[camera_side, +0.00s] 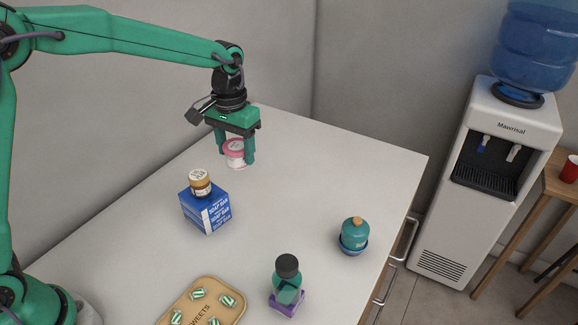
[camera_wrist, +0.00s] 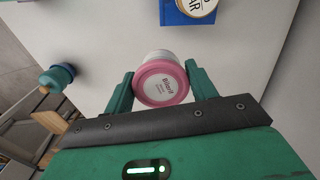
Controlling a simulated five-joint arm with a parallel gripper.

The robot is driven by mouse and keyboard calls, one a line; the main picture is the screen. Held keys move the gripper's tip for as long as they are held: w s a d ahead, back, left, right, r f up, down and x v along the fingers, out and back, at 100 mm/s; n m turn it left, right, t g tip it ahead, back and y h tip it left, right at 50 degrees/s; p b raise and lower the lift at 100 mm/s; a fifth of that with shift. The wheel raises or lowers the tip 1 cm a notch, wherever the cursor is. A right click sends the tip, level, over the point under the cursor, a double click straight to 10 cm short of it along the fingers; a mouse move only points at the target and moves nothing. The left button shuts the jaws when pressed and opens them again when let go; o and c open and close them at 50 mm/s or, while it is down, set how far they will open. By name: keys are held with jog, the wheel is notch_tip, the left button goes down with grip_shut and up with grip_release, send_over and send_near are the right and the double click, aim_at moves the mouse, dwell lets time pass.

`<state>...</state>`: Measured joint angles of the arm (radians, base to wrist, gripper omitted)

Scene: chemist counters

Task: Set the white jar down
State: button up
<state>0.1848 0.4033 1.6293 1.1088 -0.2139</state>
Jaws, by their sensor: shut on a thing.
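The white jar (camera_side: 235,156) has a pink lid. It is between the two green fingers of my gripper (camera_side: 235,157), near the far end of the counter in the side view. In the wrist view the jar (camera_wrist: 161,80) shows its pink-rimmed, labelled lid, with a finger of my gripper (camera_wrist: 160,88) on each side. My gripper is shut on the jar, which is upright or nearly so. I cannot tell whether the jar's base touches the counter.
The counter right of my gripper is clear.

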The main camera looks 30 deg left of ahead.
jog(key=s+a+r, duration=0.3)
jog(key=s+a, duration=0.3)
jog(key=a, duration=0.2)
jog(key=shift+s+a, duration=0.3)
jog(key=shift+a, duration=0.1)
jog(key=shift+m, duration=0.4)
jog(key=w+d, duration=0.2)
jog(key=w, duration=0.1)
jog(key=w+d, duration=0.3)
jog(key=shift+w+d, duration=0.35)
jog(key=w+d+f, duration=0.2)
jog(key=w+d, duration=0.1)
jog(key=d, duration=0.6)
jog(key=w+d+f+m, duration=0.1)
jog(key=w+d+f, duration=0.1)
jog(key=d, duration=0.7)
jog(key=w+d+f, duration=0.3)
jog(key=d, duration=0.6)
jog(key=shift+w+d+f, duration=0.3)
jog(key=shift+d, duration=0.05)
jog(key=shift+f, duration=5)
jog(key=shift+f, duration=0.15)
